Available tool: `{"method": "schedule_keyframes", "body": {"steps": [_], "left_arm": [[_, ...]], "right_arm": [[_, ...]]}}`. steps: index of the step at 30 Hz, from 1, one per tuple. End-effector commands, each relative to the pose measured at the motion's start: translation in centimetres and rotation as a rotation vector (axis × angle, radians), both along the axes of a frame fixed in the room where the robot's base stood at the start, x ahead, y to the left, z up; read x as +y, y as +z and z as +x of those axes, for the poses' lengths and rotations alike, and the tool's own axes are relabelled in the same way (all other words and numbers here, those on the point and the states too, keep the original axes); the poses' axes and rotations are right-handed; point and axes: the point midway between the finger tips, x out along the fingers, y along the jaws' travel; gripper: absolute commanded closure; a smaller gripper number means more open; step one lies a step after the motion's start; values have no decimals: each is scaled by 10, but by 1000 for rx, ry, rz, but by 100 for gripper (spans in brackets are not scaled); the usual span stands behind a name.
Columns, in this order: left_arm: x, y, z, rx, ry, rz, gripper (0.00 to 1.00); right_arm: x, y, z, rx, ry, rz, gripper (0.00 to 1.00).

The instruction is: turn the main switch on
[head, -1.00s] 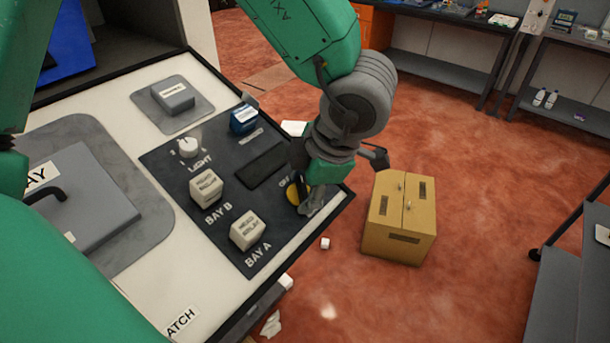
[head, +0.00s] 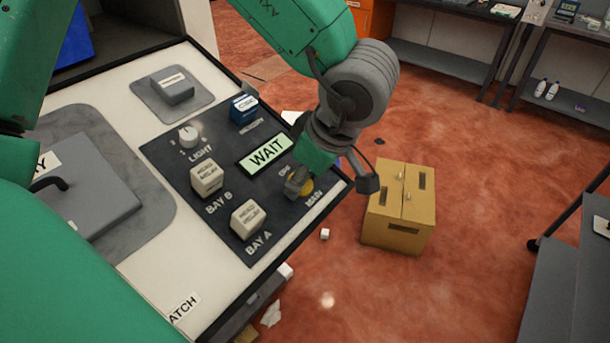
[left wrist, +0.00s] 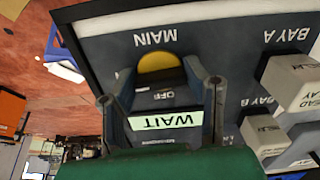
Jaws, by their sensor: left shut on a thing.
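The main switch (head: 307,187) is a yellow round part on the dark control panel, next to the MAIN label. It also shows in the left wrist view (left wrist: 158,64), between the fingers of my left gripper (head: 299,181). This gripper is shut on the main switch, its fingertips down at the panel. The fingers hide the switch's handle, so its exact angle cannot be told. The panel display (head: 266,153) is lit pale green and reads WAIT. My right gripper is not in view.
The panel also carries a LIGHT knob (head: 188,135), BAY B block (head: 206,179), BAY A block (head: 247,218) and blue block (head: 244,109). A grey hatch with a handle (head: 85,195) lies left. A cardboard box (head: 400,207) stands on the floor to the right.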

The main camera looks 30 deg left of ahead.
Motion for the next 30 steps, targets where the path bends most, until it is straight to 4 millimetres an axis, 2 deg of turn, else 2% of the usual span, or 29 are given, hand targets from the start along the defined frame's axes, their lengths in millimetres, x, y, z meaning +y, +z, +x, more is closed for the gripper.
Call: {"method": "schedule_keyframes", "body": {"steps": [9, 23, 24, 25, 26, 30], "left_arm": [[1, 3, 3, 25, -85, 5, 88], [0, 3, 4, 29, -97, 6, 88], [0, 3, 4, 28, -97, 6, 52], [0, 3, 4, 28, -97, 5, 41], [0, 3, 4, 29, -97, 5, 38], [0, 2, 2, 32, -96, 4, 38]], "right_arm": [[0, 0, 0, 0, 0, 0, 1], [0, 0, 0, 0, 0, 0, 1], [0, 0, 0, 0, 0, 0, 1], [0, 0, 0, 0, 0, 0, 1], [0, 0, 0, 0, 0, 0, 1], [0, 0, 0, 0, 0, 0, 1]]}}
